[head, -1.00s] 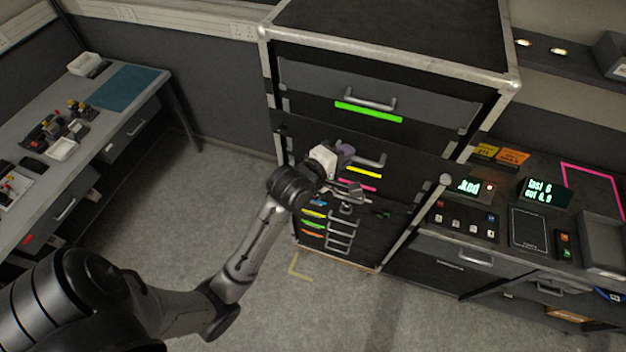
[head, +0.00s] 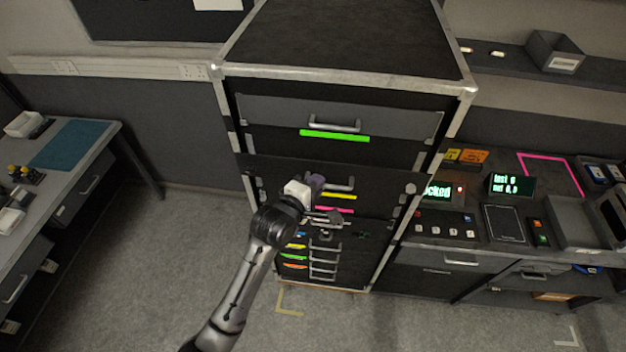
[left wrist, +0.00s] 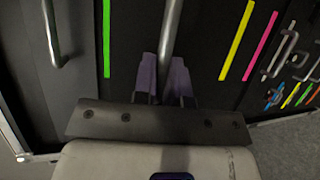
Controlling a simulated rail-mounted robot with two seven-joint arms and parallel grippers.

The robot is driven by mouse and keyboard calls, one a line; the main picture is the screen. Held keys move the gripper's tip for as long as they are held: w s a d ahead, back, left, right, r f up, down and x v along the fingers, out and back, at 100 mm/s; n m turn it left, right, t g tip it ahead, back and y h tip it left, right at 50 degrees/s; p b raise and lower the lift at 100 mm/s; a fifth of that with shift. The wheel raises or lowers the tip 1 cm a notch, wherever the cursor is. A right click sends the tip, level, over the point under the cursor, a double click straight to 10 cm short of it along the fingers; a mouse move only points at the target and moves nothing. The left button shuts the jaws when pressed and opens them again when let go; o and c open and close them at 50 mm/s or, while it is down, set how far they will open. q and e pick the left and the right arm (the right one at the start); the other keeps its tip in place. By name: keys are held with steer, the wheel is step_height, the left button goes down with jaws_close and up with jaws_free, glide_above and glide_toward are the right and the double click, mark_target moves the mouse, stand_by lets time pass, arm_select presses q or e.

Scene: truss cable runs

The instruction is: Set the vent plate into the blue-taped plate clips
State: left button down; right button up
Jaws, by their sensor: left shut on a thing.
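My left gripper (head: 317,184) has purple fingers, which also show in the left wrist view (left wrist: 165,78). They are shut on a metal bar handle (left wrist: 170,35) on the dark cabinet front. This handle (head: 343,188) lies between the green strip above and the yellow strip below. A small blue strip (left wrist: 272,98) shows low on the cabinet, among smaller handles and coloured strips. I cannot make out the vent plate or the plate clips for certain. My right gripper is in neither view.
The tall cabinet (head: 345,75) has a metal-edged top and several handled fronts. A bench with a keypad (head: 444,225), display (head: 512,185) and grey tray (head: 577,222) stands right. A workbench with a teal mat (head: 72,144) stands left. The floor between is clear.

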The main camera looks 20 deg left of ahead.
mark_target(314, 172)
arm_select(q)
steer(key=shift+w+a+b, duration=0.25)
steer(key=shift+w+b, duration=0.55)
steer(key=shift+w, duration=0.1)
steer(key=shift+w+a+b, duration=0.2)
steer(key=shift+w+b, duration=0.6)
steer(key=shift+w, duration=0.1)
steer(key=shift+w+a+b, duration=0.25)
steer(key=shift+w+b, duration=0.55)
steer(key=shift+w, duration=0.1)
steer(key=w, duration=0.2)
steer(key=shift+w+a, duration=0.3)
steer(key=shift+a, duration=0.05)
steer(key=shift+w+p, duration=0.2)
steer(key=shift+p, duration=0.25)
steer(key=shift+p, duration=0.3)
stand_by(0.3)
steer(key=shift+p, duration=0.3)
stand_by(0.3)
